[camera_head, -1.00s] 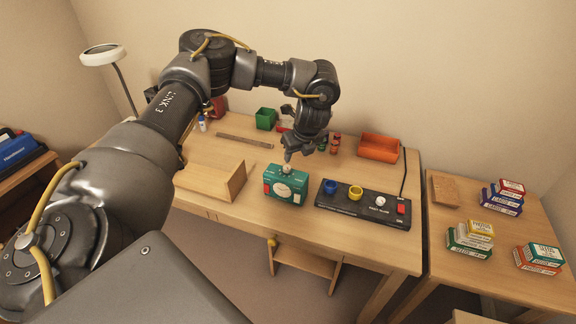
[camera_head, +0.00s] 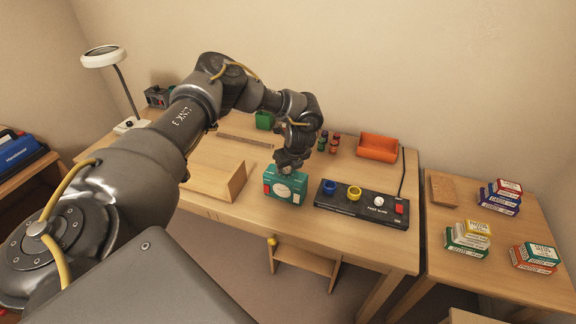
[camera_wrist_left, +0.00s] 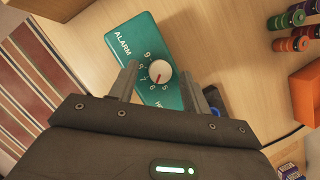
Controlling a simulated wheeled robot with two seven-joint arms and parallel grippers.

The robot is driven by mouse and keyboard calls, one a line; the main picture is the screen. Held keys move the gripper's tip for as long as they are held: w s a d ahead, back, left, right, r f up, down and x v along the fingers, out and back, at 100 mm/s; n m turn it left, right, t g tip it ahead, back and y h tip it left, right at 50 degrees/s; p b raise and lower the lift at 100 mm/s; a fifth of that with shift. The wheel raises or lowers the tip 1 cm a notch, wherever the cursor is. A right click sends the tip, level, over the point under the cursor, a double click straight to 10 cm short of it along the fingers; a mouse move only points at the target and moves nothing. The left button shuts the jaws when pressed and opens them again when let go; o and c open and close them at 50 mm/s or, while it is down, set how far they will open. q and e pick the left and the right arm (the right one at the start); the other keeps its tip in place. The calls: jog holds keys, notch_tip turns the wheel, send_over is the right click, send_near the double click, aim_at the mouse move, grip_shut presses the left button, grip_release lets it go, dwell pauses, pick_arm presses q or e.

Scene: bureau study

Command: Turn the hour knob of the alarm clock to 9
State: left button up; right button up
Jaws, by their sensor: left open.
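The teal alarm clock (camera_head: 286,186) stands on the desk, its pale dial facing the front. In the left wrist view its top (camera_wrist_left: 128,42) shows the word ALARM and numbers around a white knob (camera_wrist_left: 162,70). A red mark on the knob points to the lower left, near 6 or 7; I cannot tell exactly. My left gripper (camera_head: 288,166) points down over the clock. It is open, with one finger on each side of the knob (camera_wrist_left: 160,80); contact is not clear. The fingers hide part of the clock's top. My right gripper is not in view.
A black panel (camera_head: 340,206) with blue and yellow rings, a white knob and a red switch lies right of the clock. A wooden block (camera_head: 208,178) is to the left. Small boxes are on the side table.

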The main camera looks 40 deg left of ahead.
pick_arm(q)
jog(key=shift+a+f, duration=0.1)
jog(key=shift+f, duration=0.1)
jog(key=c, duration=1)
